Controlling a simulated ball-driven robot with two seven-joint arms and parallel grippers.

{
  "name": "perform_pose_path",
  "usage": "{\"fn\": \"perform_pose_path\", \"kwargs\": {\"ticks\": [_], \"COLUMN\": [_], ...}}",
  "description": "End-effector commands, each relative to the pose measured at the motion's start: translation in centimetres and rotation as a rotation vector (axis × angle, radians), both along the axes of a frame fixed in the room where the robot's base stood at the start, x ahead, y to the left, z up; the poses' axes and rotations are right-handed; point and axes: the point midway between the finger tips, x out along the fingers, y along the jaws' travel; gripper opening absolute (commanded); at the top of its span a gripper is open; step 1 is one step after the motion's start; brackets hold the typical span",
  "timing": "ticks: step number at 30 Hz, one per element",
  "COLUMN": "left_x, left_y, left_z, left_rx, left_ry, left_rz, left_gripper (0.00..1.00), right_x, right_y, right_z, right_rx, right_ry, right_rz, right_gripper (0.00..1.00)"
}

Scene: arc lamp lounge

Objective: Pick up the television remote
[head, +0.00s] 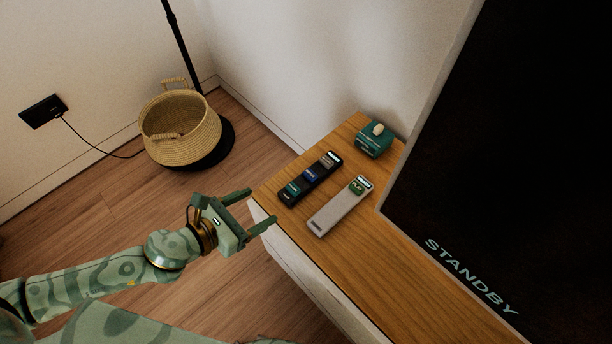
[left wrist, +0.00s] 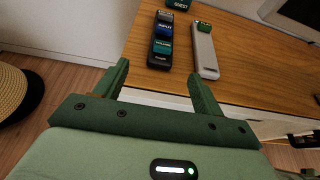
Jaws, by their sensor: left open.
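Two remotes lie apart on the wooden cabinet top. The black remote (head: 311,179) has teal, blue and grey buttons; in the left wrist view (left wrist: 162,40) its labels seem to read INPUT and VOLUME. The light grey remote (head: 341,206) has one green button near its far end and also shows in the left wrist view (left wrist: 205,54). My left gripper (head: 262,206) is open and empty at the cabinet's front left edge, short of both remotes. In the left wrist view its fingers (left wrist: 159,72) point towards the black remote. My right gripper is not in view.
The cabinet (head: 420,285) has a pale front. A teal box (head: 374,142) with a cream knob stands behind the remotes. A large dark screen (head: 500,150) marked STANDBY stands at right. A woven basket (head: 181,125) sits on the floor by a lamp pole (head: 183,45).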

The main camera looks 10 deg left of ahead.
Motion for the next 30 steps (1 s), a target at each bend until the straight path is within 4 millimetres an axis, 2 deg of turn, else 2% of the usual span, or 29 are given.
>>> {"fn": "perform_pose_path", "kwargs": {"ticks": [3, 7, 14, 19, 23, 30], "left_x": [2.5, 4.3, 5.7, 7.6, 8.8, 9.0], "left_y": [-1.5, -2.8, -3.9, -5.7, -6.4, -6.6], "left_z": [-1.5, -2.5, -3.1, -4.4, -4.8, -4.6], "left_rx": [-0.001, -0.002, -0.002, -0.003, -0.001, 0.0], "left_ry": [0.0, 0.002, 0.004, 0.007, 0.005, 0.004], "left_rz": [0.0, 0.001, 0.001, 0.0, 0.002, 0.002], "left_gripper": [0.69, 0.69, 0.69, 0.69, 0.69, 0.69], "right_x": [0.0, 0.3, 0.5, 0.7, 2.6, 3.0], "right_y": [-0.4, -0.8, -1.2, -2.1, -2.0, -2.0], "right_z": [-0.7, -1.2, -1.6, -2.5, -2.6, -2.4], "right_rx": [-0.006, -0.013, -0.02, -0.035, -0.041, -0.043], "right_ry": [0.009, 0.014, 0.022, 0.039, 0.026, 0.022], "right_rz": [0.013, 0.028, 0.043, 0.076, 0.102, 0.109], "right_gripper": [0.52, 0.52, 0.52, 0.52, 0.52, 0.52]}}
